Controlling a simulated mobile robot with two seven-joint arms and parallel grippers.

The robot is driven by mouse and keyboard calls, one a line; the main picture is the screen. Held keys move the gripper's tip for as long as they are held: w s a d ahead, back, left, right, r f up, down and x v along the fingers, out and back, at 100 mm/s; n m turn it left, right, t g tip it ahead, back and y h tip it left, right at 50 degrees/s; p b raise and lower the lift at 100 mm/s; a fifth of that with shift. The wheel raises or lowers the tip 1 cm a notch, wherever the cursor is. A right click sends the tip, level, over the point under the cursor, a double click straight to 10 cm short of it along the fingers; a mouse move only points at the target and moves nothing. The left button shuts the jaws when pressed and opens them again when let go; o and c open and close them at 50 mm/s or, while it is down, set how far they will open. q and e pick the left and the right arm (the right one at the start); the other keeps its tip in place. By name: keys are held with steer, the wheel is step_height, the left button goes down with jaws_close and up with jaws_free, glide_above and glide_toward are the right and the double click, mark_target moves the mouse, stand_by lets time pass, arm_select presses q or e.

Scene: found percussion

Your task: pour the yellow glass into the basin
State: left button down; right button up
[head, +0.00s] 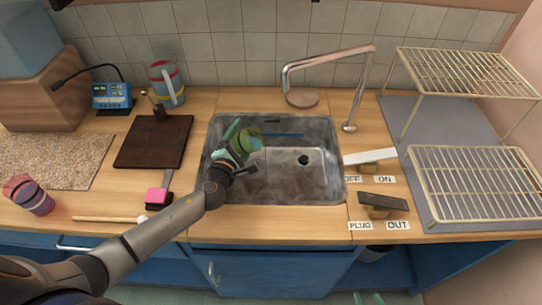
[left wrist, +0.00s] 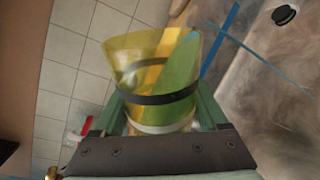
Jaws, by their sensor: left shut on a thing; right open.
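The yellow glass (left wrist: 130,55) is see-through with a dark band, and my left gripper (left wrist: 160,108) has its green fingers on either side of it. In the head view, my left gripper (head: 236,142) is over the left part of the grey basin (head: 320,182), with the yellow glass (head: 253,139) partly hidden by its fingers. The glass looks tilted. I cannot tell what is in it. The basin's dark drain also shows in the left wrist view (left wrist: 284,15). The tips of my right gripper (head: 368,299) show at the bottom edge of the head view, open and empty.
A copper tap (head: 368,85) stands behind the basin. Levers labelled OFF/ON (head: 370,157) and PLUG/OUT (head: 383,202) are to its right, before a wire rack (head: 475,185). A dark board (head: 153,141), pink block (head: 157,196) and striped cup (head: 30,195) are to the left.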

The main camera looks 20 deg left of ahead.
mark_target(248, 130)
arm_select(q)
steer(key=shift+m, duration=0.4)
steer(key=shift+r+p, duration=0.1)
steer(key=shift+p, duration=0.3)
steer(key=shift+r+m+y+p, duration=0.35)
steer(key=shift+m+p, duration=0.45)
steer(key=shift+p, duration=0.3)
steer(key=shift+w+d+r+m, duration=0.1)
steer(key=shift+d+r+m, duration=0.35)
steer(key=shift+d+m, duration=0.3)
stand_by(0.8)
steer(key=shift+d+r+m+y, duration=0.25)
steer(key=shift+r+m, duration=0.3)
steer(key=shift+m, duration=0.3)
stand_by(0.6)
